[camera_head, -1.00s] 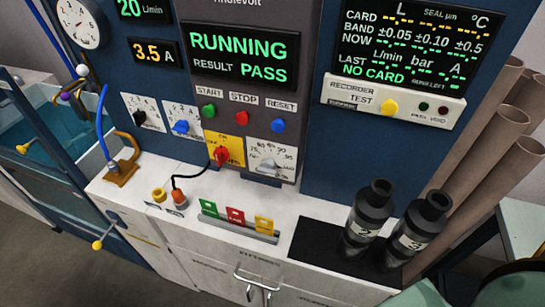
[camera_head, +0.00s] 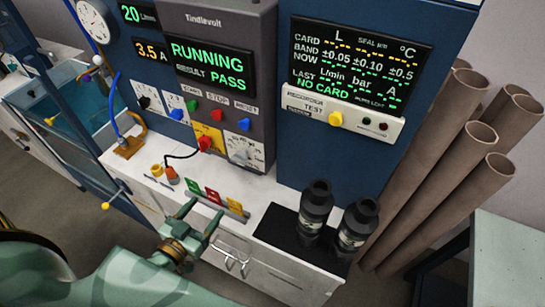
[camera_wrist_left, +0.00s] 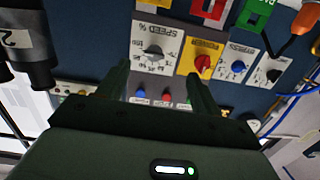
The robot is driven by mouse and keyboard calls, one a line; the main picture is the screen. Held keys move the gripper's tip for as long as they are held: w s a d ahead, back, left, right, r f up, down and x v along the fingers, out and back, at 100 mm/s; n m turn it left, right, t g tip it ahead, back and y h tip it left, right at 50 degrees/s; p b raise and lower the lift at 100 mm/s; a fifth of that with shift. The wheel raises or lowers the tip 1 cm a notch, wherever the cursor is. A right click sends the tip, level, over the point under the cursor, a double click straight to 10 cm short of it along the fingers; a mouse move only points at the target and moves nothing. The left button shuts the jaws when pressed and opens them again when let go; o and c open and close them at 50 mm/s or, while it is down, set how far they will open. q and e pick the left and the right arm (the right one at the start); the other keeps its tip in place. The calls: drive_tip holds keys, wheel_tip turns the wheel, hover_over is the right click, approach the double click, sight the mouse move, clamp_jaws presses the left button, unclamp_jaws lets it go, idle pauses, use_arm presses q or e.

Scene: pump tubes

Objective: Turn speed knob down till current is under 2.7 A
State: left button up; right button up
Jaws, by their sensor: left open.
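The speed knob (camera_head: 241,153) is a pale grey dial on a white scale plate, low on the grey control panel; in the left wrist view the knob (camera_wrist_left: 153,51) sits under the word SPEED. The current display (camera_head: 150,50) reads 3.5 A in yellow. My left gripper (camera_head: 198,214) is open and empty, in front of the bench and below the knob. In the left wrist view its two fingers (camera_wrist_left: 157,78) point toward the panel, with the speed plate between and beyond their tips. My right gripper is not in view.
A red knob on a yellow plate (camera_head: 205,143) is just left of the speed knob. Red, green and yellow tags (camera_head: 214,197) stand in a rack at the bench front. Two black bottles (camera_head: 316,207) stand on a dark mat at right. An orange plug (camera_head: 171,175) has a black cable.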

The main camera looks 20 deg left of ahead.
sight(236, 161)
use_arm(q)
drive_tip(key=shift+t, duration=0.6)
drive_tip(key=w, duration=0.5)
drive_tip(key=w+d+r, duration=0.1)
drive_tip(key=w, duration=0.5)
drive_tip(key=w+d+r, duration=0.1)
drive_tip(key=w, duration=0.5)
drive_tip(key=shift+w+r, duration=0.15)
drive_tip(key=shift+r, duration=0.05)
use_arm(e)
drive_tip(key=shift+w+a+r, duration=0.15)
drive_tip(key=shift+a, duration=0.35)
use_arm(q)
drive_tip(key=c, duration=1)
